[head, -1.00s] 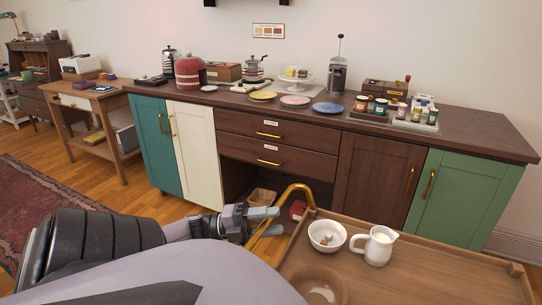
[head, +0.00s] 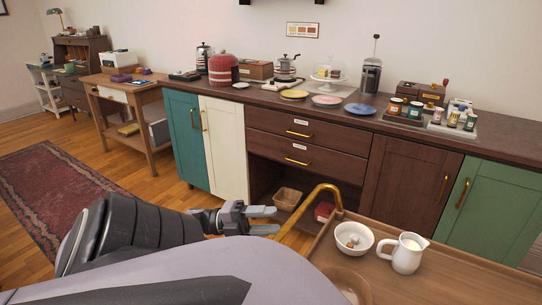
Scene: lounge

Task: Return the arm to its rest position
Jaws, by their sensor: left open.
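My left arm comes in from the lower left and bends back. Its gripper (head: 268,220) is open and empty, with its two fingers pointing right. It is beside the brass handle (head: 309,212) of the wooden trolley tray, in front of the open shelf of the sideboard. I cannot tell whether the fingers touch the handle. My right gripper is not in view.
The wooden tray (head: 453,275) carries a white bowl (head: 353,239), a white milk jug (head: 407,253) and a brown bowl partly hidden by my arm. A sideboard (head: 349,121) with plates and jars stands behind. Floor (head: 150,187) is open at left.

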